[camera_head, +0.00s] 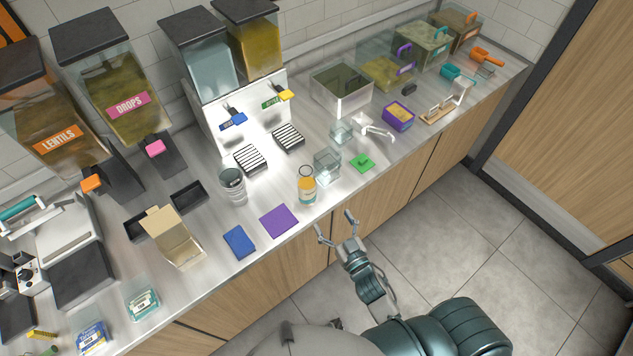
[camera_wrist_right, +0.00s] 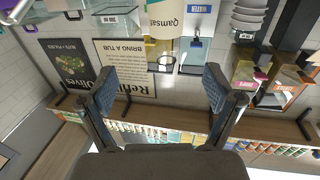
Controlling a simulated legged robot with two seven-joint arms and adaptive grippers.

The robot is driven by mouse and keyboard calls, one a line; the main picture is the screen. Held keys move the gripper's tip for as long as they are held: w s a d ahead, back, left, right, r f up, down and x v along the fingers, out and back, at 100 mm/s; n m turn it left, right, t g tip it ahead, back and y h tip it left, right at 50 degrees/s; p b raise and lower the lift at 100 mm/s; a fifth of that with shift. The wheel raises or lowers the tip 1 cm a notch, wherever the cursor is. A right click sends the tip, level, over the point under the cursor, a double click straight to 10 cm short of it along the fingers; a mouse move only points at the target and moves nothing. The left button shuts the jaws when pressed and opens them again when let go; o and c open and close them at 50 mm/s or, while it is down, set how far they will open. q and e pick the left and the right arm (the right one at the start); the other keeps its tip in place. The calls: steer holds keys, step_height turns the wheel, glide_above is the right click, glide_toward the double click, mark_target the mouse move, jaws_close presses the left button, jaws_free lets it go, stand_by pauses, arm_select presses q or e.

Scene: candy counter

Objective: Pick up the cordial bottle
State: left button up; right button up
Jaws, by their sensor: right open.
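The cordial bottle (camera_head: 307,188) appears to be the small clear bottle with amber liquid, a pale label and a ring at its top. It stands upright near the counter's front edge in the head view. My right gripper (camera_head: 335,223) is open and empty in front of the counter edge, apart from the bottle and a little to its lower right. Its spread fingers also show in the right wrist view (camera_wrist_right: 158,88), with nothing between them. I cannot clearly identify the bottle in the wrist view. My left gripper is not in view.
A purple mat (camera_head: 279,221) and a blue block (camera_head: 239,241) lie left of the bottle. A lidded grey jar (camera_head: 232,185) stands behind left, a clear glass container (camera_head: 327,165) behind right. A green piece (camera_head: 362,162) lies to the right. The floor before the counter is clear.

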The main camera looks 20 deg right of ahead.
mark_target(311, 189)
steer(key=w+a, duration=0.1)
steer(key=w, duration=0.2)
steer(key=w+p, duration=0.1)
steer(key=w, duration=0.2)
steer(key=w+a, duration=0.1)
steer(key=w, duration=0.2)
steer(key=shift+w+a+r, duration=0.1)
steer(key=shift+w+a, duration=0.2)
steer(key=shift+w, duration=0.1)
steer(key=w, duration=0.2)
steer(key=w+p, duration=0.1)
steer(key=w, duration=0.1)
steer(key=shift+w+a+r+p, duration=0.1)
steer(key=shift+w+r+p, duration=0.1)
steer(key=shift+w+p, duration=0.15)
steer(key=shift+w+a+f, duration=0.15)
steer(key=shift+w, duration=0.2)
steer(key=shift+a, duration=0.25)
steer(key=shift+c, duration=0.9)
steer(key=shift+s+a, duration=0.1)
steer(key=c, duration=1.2)
steer(key=shift+d, duration=0.25)
steer(key=shift+c, duration=0.4)
steer(key=shift+r, duration=0.2)
